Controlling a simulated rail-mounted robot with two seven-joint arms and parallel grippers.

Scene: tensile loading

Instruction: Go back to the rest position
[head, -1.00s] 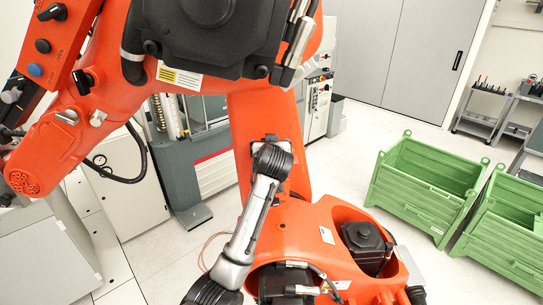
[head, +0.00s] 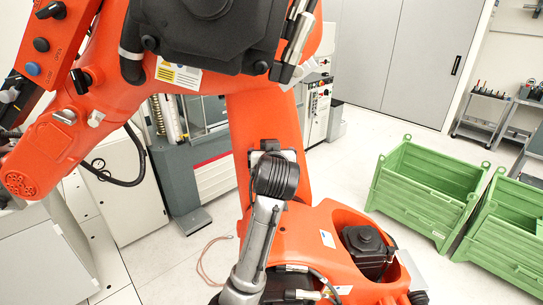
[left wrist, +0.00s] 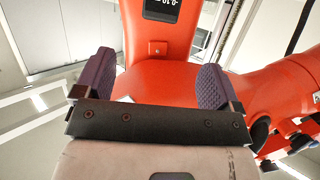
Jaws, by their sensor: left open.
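My left gripper (left wrist: 155,78) shows in the left wrist view. Its two purple ridged pads stand wide apart, and nothing is between them. Orange surfaces lie beyond the fingers, and I cannot tell how far away they are. In the head view neither gripper shows. A grey and black jointed link stands at the lower middle there, its lower end cut off by the picture edge. My right gripper is in no view. No held object shows.
Two green metal crates, one (head: 422,200) left of the other (head: 505,235), stand on the floor at the right. Grey cabinets (head: 410,55) line the back. A tool trolley (head: 480,120) stands at the far right. White floor (head: 345,170) is clear before the crates.

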